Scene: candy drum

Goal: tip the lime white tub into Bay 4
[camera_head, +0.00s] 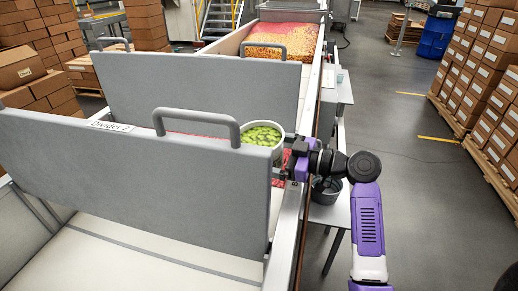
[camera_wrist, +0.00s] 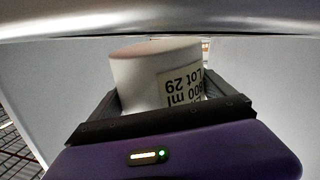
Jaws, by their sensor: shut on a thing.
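A white tub (camera_head: 277,154) full of lime green candies (camera_head: 262,135) shows in the head view, just behind the top right corner of the grey Divider 2 (camera_head: 130,165). The divider hides its lower front. It looks about upright, with the candies inside it. My gripper (camera_wrist: 170,100) is shut on the tub, with a finger on each side in the wrist view. There the tub's white wall (camera_wrist: 140,75) carries a label reading "800 ml Lot 29". No marking for Bay 4 is readable.
The bay in front of Divider 2 has a bare pale floor (camera_head: 140,245). Pink-red candies (camera_head: 190,127) show behind Divider 2. Another grey divider (camera_head: 200,95) stands beyond, then a bay of orange and pink candies (camera_head: 280,38). A metal side rail (camera_head: 290,225) runs beside my arm.

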